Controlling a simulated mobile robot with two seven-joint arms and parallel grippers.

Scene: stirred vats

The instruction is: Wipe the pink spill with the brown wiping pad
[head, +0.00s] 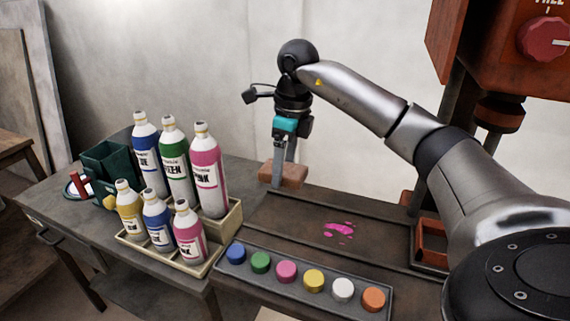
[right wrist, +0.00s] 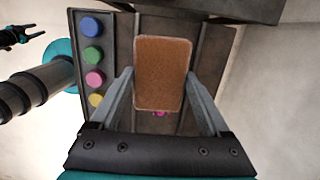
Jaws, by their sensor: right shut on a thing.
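The brown wiping pad (head: 283,175) is a small block held in my right gripper (head: 284,170) above the dark bench, to the left of the spill. In the right wrist view the pad (right wrist: 163,73) lies between the two fingers of the right gripper (right wrist: 163,85), which are shut on it. The pink spill (head: 340,230) is a group of small splashes on the dark recessed surface. In the right wrist view only a bit of the spill (right wrist: 160,114) shows below the pad, which hides the rest. My left gripper does not show in the head view; a dark gripper (right wrist: 16,36) appears at the upper left of the right wrist view, its jaws unclear.
A strip of several coloured buttons (head: 313,280) runs along the front. A rack (head: 137,245) of several labelled bottles stands at the left, with a dark green bin (head: 108,163) behind it. An orange tray (head: 432,245) is at the right, below a red machine (head: 505,45).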

